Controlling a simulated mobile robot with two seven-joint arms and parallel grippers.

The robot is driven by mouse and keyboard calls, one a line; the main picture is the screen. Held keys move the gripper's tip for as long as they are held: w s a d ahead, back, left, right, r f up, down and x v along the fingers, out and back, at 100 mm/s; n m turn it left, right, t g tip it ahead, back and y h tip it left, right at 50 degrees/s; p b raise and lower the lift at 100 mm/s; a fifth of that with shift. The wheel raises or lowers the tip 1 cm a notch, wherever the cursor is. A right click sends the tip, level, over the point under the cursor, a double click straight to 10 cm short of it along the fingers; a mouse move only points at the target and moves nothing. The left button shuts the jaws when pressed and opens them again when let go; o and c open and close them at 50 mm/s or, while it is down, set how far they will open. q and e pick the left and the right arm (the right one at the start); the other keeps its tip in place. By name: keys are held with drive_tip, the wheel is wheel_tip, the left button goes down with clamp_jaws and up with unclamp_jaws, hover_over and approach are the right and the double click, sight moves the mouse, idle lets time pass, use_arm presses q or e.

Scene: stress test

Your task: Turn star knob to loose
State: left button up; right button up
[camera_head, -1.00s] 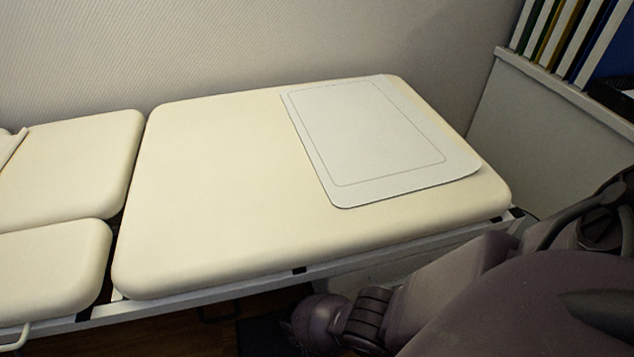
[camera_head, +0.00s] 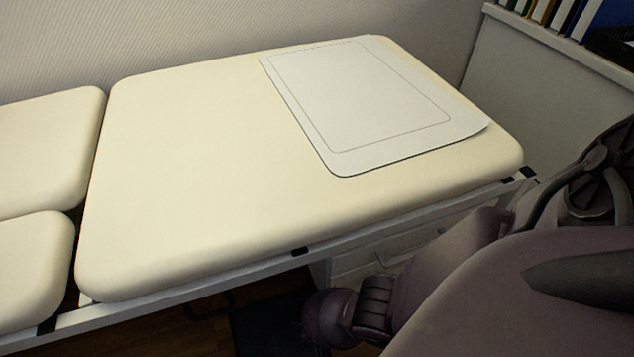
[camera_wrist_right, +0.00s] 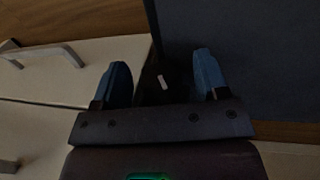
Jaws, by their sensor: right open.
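No star knob can be made out in the head view or the right wrist view. In the right wrist view my right gripper (camera_wrist_right: 162,82) is open, with two blue fingertips apart and nothing visible between them. Behind it are a dark blue-grey panel and a dark gap with a small white mark (camera_wrist_right: 163,81). My right arm shows at the lower right of the head view, beside the couch's near edge; its gripper is out of that view. My left gripper is in neither view.
A cream padded couch (camera_head: 190,170) on a white frame fills the head view's middle. A flat white mat (camera_head: 370,100) lies on it. A shelf with binders (camera_head: 560,12) stands at upper right. White drawers with metal handles (camera_wrist_right: 45,53) are left of the right gripper.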

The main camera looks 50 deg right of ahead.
drive_tip(key=c, duration=0.9)
drive_tip(key=shift+s+a+f+g+h, duration=0.1)
drive_tip(key=shift+g+h, duration=0.2)
drive_tip(key=shift+c, duration=0.2)
drive_tip(key=shift+h+b, duration=0.3)
drive_tip(key=shift+b, duration=0.05)
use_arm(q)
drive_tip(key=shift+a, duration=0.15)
use_arm(e)
drive_tip(key=o, duration=0.9)
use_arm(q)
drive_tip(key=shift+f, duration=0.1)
use_arm(e)
drive_tip(key=shift+o, duration=0.2)
